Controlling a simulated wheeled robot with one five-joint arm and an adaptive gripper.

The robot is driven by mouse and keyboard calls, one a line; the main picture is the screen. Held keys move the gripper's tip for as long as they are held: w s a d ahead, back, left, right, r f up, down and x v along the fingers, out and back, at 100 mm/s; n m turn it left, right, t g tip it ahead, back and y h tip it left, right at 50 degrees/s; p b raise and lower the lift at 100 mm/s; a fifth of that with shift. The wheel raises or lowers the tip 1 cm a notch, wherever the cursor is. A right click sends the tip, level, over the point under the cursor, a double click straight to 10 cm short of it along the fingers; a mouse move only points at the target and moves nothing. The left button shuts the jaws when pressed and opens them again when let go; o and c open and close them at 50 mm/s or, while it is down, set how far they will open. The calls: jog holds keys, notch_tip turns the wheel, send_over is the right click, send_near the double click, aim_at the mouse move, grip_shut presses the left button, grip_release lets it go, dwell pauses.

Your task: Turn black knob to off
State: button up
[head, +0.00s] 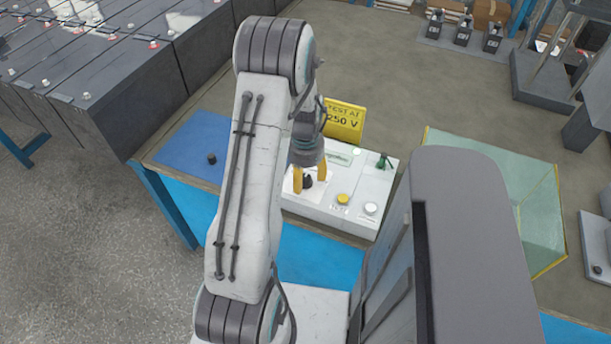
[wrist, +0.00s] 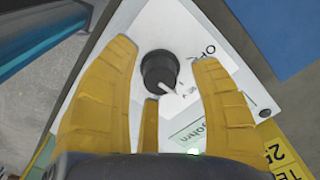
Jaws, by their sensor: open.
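The black knob (wrist: 158,70) sits on the white panel of a test box, and a white pointer mark shows on it in the wrist view. Part of a printed label, seemingly "OFF", is beside it. In the head view the knob (head: 308,182) shows low between the yellow fingers. My gripper (wrist: 160,75) is open, with its yellow fingers on either side of the knob and a third finger below it in the picture. I see gaps between fingers and knob in the wrist view. The white test box (head: 328,212) stands on the bench, partly hidden by my arm.
A yellow sign (head: 344,118) reading "TEST AT 250 V" stands behind the box. The box also carries a yellow button (head: 343,199), a white button (head: 370,208) and a green switch (head: 383,161). A clear-walled enclosure (head: 545,225) is at right. A blue mat (head: 190,140) lies left.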

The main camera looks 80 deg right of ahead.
grip_shut()
dwell(0.5)
jog(key=shift+n, duration=0.4)
jog(key=shift+f+n+b, duration=0.1)
jog(key=shift+n+b, duration=0.5)
jog(key=n+b, duration=0.1)
jog(key=n, duration=0.2)
jog(key=n+b, duration=0.2)
jog(key=n, duration=0.4)
jog(key=shift+a+n, duration=0.1)
jog(key=shift+n, duration=0.3)
